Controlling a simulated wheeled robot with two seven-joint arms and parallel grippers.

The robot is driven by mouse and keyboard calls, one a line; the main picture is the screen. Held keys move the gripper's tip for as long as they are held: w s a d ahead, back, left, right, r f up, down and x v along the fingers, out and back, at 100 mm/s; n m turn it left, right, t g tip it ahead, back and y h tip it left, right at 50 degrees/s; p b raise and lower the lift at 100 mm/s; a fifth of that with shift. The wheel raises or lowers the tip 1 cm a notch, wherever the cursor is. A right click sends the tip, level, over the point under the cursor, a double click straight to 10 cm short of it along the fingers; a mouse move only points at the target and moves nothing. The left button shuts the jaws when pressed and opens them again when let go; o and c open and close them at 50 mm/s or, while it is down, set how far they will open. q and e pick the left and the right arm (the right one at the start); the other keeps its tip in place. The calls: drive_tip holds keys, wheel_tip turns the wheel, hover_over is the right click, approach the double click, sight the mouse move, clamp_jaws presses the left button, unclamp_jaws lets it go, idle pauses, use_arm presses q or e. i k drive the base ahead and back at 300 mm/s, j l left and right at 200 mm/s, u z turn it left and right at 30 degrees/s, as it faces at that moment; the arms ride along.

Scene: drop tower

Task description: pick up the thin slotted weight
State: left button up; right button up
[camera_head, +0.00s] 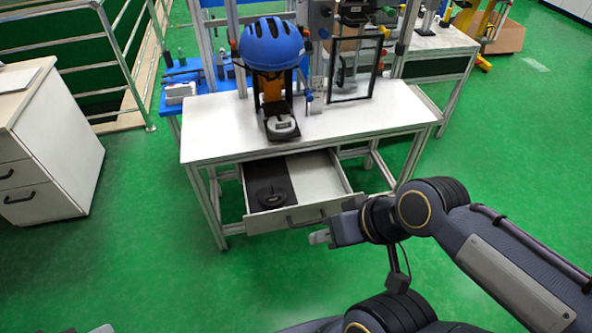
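A dark round disc (271,197), which looks like the slotted weight, lies on a black mat in the left part of the open drawer (318,180). Its slot and thickness are too small to make out. My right gripper (318,238) is just in front of the drawer's front panel, to the right of the disc and apart from it. Its fingers point left, and no held object shows. I cannot tell whether they are apart. A small pale tip at the bottom left edge may be my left gripper (101,329); the rest is out of frame.
The white table (360,117) stands above the drawer. On it are a blue helmet (271,43) on a stand, a pale round piece (282,127) on a black base, and a black frame (353,75). A white cabinet (55,150) stands left. The right part of the drawer is empty.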

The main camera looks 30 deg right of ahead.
sight(287, 125)
drive_tip(key=i+l+u, duration=0.2)
drive_tip(key=l, duration=0.15)
drive_tip(key=i+l+u, duration=0.45)
drive_tip(key=l, duration=0.3)
drive_tip(key=l+u, duration=0.25)
drive_tip(key=l, duration=0.15)
drive_tip(key=i, duration=0.05)
